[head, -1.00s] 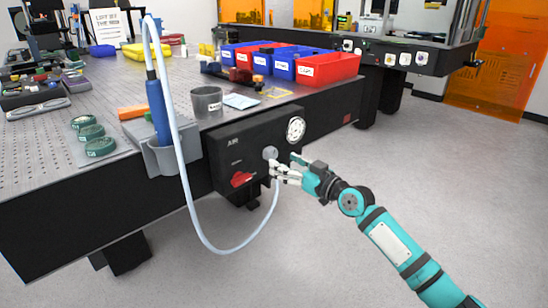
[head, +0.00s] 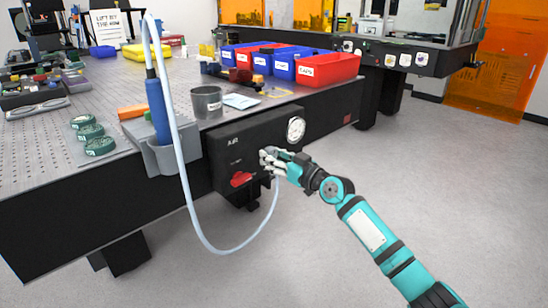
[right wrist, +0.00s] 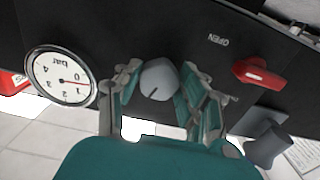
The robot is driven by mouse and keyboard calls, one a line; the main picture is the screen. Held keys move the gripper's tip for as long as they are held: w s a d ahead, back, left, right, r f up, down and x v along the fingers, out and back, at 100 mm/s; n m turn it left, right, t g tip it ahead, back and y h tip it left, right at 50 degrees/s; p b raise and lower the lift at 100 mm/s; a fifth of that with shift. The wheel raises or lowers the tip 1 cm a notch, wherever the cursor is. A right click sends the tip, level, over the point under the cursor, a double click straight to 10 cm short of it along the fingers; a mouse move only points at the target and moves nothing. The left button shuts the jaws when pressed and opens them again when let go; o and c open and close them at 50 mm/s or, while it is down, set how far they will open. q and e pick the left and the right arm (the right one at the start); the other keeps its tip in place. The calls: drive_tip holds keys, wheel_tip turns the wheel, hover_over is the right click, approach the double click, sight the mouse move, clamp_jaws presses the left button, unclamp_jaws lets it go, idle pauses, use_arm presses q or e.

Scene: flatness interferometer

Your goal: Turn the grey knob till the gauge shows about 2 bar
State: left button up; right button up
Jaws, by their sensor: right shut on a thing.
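The grey knob (right wrist: 159,79) sits on the front of the black panel (head: 225,146). My right gripper (head: 267,160) is at the knob, with a finger on either side of it in the right wrist view, shut on it. The round white gauge (head: 296,130) is on the same panel, right of the knob. In the right wrist view the gauge (right wrist: 62,76) appears upside down, and its thin red needle seems to lie low on the scale, around 0 to 1 bar. My left gripper is out of view.
A red lever (head: 241,179) is on the panel left of the knob, near the word OPEN. A pale hose (head: 190,215) loops below the panel from a blue-handled tool (head: 158,108) in a grey holder. A grey cup (head: 207,102) stands above on the table.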

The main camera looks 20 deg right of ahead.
drive_tip(key=c, duration=0.3)
use_arm(q)
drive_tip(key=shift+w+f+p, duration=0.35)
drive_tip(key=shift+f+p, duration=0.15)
drive_tip(key=shift+p, duration=0.5)
use_arm(e)
drive_tip(key=shift+m, duration=3.9)
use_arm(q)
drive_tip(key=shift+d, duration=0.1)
use_arm(e)
drive_tip(key=o, duration=1.2)
drive_tip(key=shift+c, duration=0.2)
